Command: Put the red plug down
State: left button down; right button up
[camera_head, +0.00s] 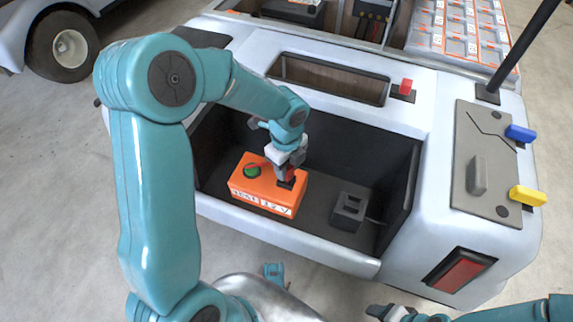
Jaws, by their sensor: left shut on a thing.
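My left gripper (289,165) reaches down into the dark open bay of the cart. It is shut on a small red plug (283,175), mostly hidden by the fingers. The plug is at the black socket (287,183) on top of the orange battery box (263,200). I cannot tell whether the plug is seated in the socket or just above it. A green round knob (252,171) is on the left of the box top. My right gripper (385,311) is low at the bottom edge, away from the cart bay; its fingers are too small to read.
A dark grey block with a square opening (349,208) stands on the bay floor right of the battery. The bay walls and front lip (300,241) surround it. A red switch (406,87) is on the ledge above. Blue (520,133) and yellow (528,196) handles are at right.

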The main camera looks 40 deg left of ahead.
pick_arm(q)
jog(key=c, duration=0.8)
grip_release()
